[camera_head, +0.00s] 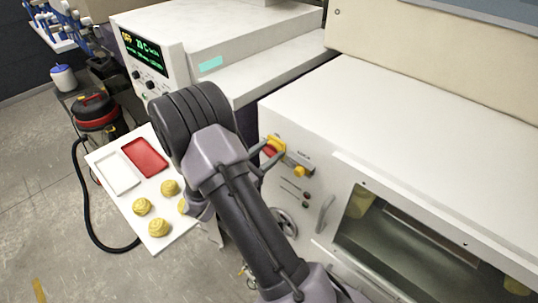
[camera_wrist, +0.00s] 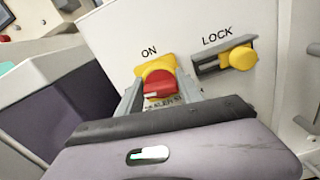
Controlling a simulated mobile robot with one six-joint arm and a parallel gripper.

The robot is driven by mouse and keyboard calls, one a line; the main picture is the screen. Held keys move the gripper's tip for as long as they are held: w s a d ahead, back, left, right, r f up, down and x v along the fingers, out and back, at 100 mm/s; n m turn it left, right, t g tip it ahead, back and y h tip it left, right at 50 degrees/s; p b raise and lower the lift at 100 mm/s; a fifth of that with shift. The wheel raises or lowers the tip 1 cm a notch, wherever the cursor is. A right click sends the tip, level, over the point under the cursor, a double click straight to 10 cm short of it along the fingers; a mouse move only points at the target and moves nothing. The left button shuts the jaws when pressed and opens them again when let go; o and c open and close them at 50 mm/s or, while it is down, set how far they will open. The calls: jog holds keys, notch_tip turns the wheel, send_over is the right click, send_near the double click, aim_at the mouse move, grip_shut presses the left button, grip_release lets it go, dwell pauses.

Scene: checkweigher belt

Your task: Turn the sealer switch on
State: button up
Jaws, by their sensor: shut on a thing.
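The sealer switch is a red knob (camera_wrist: 159,84) on a yellow plate (camera_wrist: 156,66), on the white machine's front panel. "ON" is printed above it, and a label below it is partly hidden. The knob's grip bar with a white mark lies roughly sideways, tilted a little. My gripper (camera_wrist: 161,92) is shut on the red knob, one finger at each side. In the head view the knob (camera_head: 269,151) shows between the fingers of my gripper (camera_head: 266,155), beside the yellow plate (camera_head: 276,142).
A yellow knob (camera_wrist: 242,58) on a slotted "LOCK" plate sits right of the switch. Small buttons, a handwheel (camera_head: 285,222) and a door handle (camera_head: 325,213) are lower on the panel. A white table (camera_head: 115,159) with a red tray (camera_head: 145,158) and yellow lumps stands left.

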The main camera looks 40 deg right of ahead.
jog(key=m+b, duration=0.4)
jog(key=shift+f+b, duration=0.3)
jog(key=shift+b, duration=0.05)
jog(key=m+b, duration=0.4)
jog(key=shift+s+f+b, duration=0.1)
jog(key=shift+b, duration=0.2)
jog(key=m+b, duration=0.5)
jog(key=b, duration=0.2)
jog(key=m+b, duration=0.2)
jog(key=b, duration=0.2)
jog(key=shift+s+m, duration=0.1)
jog(key=shift+m, duration=0.3)
jog(key=o, duration=1.4)
jog(key=shift+r, duration=0.2)
